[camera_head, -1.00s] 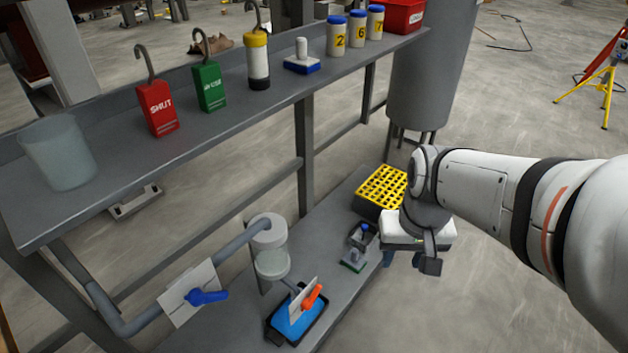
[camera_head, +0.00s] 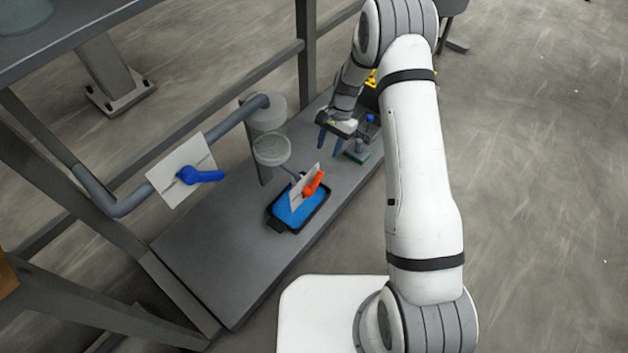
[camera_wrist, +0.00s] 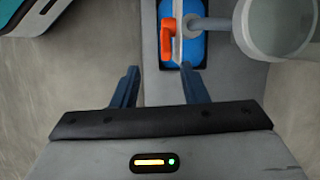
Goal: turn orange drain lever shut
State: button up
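The orange drain lever (camera_head: 314,183) sits on a white plate (camera_head: 303,190) on a short drain pipe, above a blue tray (camera_head: 285,217) with a black rim. In the wrist view the orange lever (camera_wrist: 167,40) shows beyond the fingertips, along the left side of the plate's edge. My gripper (camera_head: 331,140) is behind the lever in the head view, above the lower shelf and apart from the lever. In the wrist view its two blue fingers (camera_wrist: 160,72) are spread with nothing between them.
A clear sight glass (camera_head: 271,150) stands left of the lever; it also shows at the right of the wrist view (camera_wrist: 283,25). A blue lever (camera_head: 199,176) is on the pipe at left. The front shelf (camera_head: 215,262) is bare.

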send_over(318, 174)
jog(key=w+d, duration=0.2)
jog(key=shift+m, duration=0.4)
jog(key=f, duration=0.8)
jog(key=shift+s+a+b, duration=0.1)
jog(key=shift+a+b, duration=0.15)
jog(key=shift+b, duration=0.15)
jog(key=shift+g, duration=0.3)
jog(key=b+x, duration=0.2)
jog(key=x, duration=0.5)
jog(key=shift+s+a+f+b, duration=0.1)
jog(key=shift+f+b, duration=0.05)
jog(key=shift+b, duration=0.15)
grip_shut()
